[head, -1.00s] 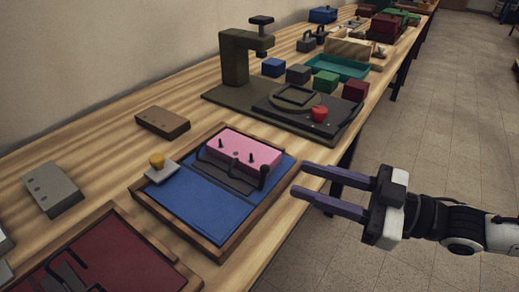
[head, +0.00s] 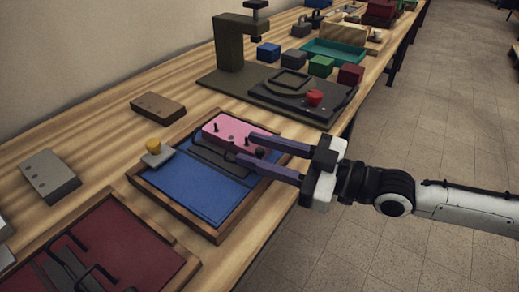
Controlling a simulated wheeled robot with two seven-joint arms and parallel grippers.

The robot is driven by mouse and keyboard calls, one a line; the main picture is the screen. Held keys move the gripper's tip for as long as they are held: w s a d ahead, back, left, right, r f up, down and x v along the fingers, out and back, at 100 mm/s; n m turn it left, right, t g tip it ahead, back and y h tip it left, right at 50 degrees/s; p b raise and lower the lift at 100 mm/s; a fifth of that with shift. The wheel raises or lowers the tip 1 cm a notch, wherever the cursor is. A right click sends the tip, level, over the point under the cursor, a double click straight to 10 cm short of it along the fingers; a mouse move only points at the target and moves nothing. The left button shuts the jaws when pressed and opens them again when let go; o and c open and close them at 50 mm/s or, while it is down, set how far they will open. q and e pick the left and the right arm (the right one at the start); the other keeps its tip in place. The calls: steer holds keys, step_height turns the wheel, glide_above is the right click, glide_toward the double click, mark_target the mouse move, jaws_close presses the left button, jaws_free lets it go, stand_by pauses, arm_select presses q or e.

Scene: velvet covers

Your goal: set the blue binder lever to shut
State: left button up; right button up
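The blue binder (head: 185,185) lies in a wooden-rimmed tray near the front of the table. A pink block (head: 222,128) with small dark posts sits at its far right side, along a dark metal mechanism (head: 208,158). The dark round knob of the lever (head: 260,152) shows between the purple fingers of my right gripper (head: 243,148). The fingers are open, one on each side of the knob. I cannot tell whether they touch it, and they hide part of the lever. My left gripper is not in view.
A red binder (head: 110,245) lies nearer me. A brown block (head: 158,106) and a grey block (head: 49,175) lie behind. A dark press (head: 235,55) stands beyond.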

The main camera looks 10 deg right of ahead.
jaws_close()
steer(key=shift+w+d+f+m+b, duration=0.25)
steer(key=shift+m+b, duration=0.2)
steer(key=shift+m, duration=0.25)
steer(key=shift+o, duration=0.7)
jaws_free()
steer(key=shift+r, duration=0.1)
steer(key=v, duration=1)
steer(key=shift+s, duration=0.2)
